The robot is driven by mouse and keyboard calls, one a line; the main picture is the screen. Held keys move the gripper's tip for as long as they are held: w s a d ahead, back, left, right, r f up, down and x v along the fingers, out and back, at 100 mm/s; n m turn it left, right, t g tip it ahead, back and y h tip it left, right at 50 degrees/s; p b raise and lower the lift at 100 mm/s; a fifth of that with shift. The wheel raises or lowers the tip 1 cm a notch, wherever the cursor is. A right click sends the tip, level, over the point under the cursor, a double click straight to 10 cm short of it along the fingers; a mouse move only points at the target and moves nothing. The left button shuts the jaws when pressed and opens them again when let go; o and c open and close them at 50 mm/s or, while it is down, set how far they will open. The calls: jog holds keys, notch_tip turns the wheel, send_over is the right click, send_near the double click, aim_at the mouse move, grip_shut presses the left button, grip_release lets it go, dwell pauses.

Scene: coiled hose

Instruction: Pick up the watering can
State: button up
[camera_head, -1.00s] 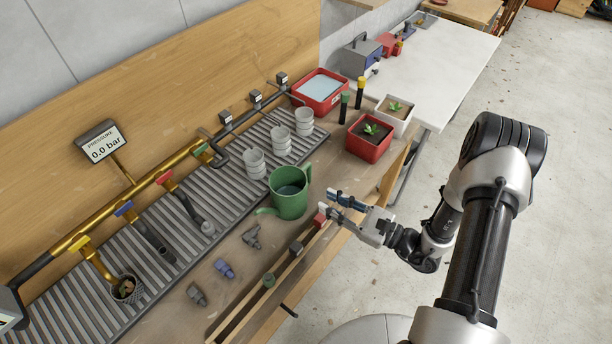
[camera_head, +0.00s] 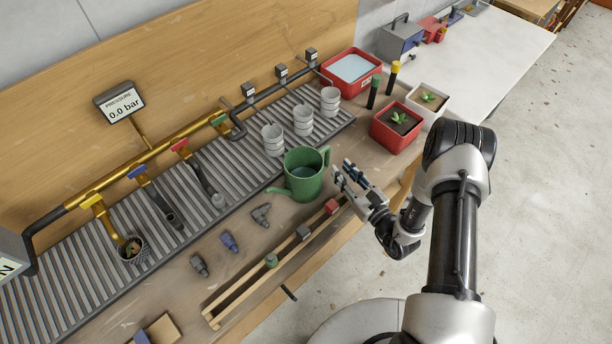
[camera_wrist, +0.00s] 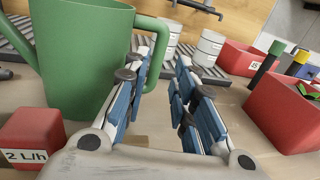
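The green watering can (camera_head: 303,180) stands upright on the wooden bench, with its spout to the left and its handle to the right. Water shows inside it. In the wrist view the can (camera_wrist: 80,55) fills the upper left, and its looped handle (camera_wrist: 160,35) lies just beyond my fingertips, partly hidden by the left finger. My gripper (camera_head: 342,172) is just right of the can, its fingers pointing at the handle side. In the wrist view my gripper (camera_wrist: 163,65) is open, with a clear gap and nothing held. I cannot tell whether a finger touches the handle.
A red block (camera_head: 331,206) sits on a wooden rail close below my gripper. Stacked grey cups (camera_head: 272,140) stand behind the can on the slatted drain. A red planter (camera_head: 396,128) and a white planter (camera_head: 428,105) stand to the right. Grey and blue fittings (camera_head: 229,242) lie front left.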

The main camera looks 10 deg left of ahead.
aim_at(329, 155)
jog(key=shift+b+x, duration=0.6)
jog(key=shift+x, duration=2.4)
jog(key=shift+s+a+r, duration=0.1)
jog(key=shift+c, duration=0.4)
grip_shut()
